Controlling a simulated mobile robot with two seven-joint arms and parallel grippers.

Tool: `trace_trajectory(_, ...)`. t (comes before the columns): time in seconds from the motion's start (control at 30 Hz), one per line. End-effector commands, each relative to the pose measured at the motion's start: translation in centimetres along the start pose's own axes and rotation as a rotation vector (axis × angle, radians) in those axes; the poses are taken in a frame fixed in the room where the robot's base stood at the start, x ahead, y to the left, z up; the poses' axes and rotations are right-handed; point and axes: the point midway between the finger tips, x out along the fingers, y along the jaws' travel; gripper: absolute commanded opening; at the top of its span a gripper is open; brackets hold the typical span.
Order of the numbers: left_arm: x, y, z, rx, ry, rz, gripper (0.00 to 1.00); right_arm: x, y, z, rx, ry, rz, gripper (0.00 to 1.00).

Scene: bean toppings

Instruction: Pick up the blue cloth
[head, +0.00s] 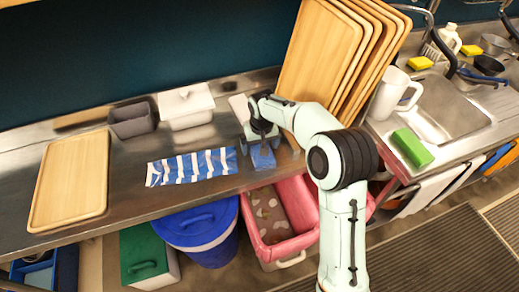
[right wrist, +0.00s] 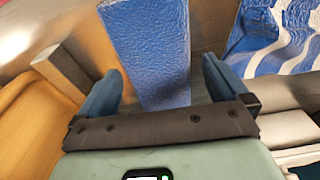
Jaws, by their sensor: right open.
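A plain blue cloth (head: 263,158) lies on the steel counter, to the right of a blue-and-white striped cloth (head: 192,167). My right gripper (head: 261,145) is open above the plain blue cloth and hides part of it. In the right wrist view, the plain blue cloth (right wrist: 150,45) runs between the two spread fingers (right wrist: 161,70). Whether the fingers touch it I cannot tell. The striped cloth (right wrist: 278,40) shows at the right of that view. My left gripper is not in view.
Wooden trays (head: 318,50) lean upright behind my right arm; another tray (head: 70,180) lies at left. A grey container (head: 133,121) and a white one (head: 186,106) stand at the back. A white pitcher (head: 388,98) and sink (head: 440,105) are right. A pink bin (head: 262,250) sits below.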

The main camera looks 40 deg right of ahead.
Motion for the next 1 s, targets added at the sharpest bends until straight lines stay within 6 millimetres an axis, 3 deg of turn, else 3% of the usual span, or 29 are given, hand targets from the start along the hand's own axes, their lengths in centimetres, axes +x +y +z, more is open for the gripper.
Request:
trace_trajectory(0.27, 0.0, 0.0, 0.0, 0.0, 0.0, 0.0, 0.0, 0.4, 0.0, 0.0, 0.0, 0.001, -0.001, 1.0)
trace_trajectory(0.43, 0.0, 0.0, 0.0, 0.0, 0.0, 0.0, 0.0, 0.4, 0.0, 0.0, 0.0, 0.001, -0.001, 0.48)
trace_trajectory(0.47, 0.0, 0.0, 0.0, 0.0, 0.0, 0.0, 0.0, 0.4, 0.0, 0.0, 0.0, 0.001, -0.001, 0.43)
trace_trajectory(0.8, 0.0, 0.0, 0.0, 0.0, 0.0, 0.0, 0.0, 0.1, 0.0, -0.1, 0.0, 0.002, -0.001, 0.43)
trace_trajectory(1.0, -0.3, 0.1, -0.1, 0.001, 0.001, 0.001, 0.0, -1.7, -0.1, -0.4, -0.001, 0.005, -0.002, 0.43)
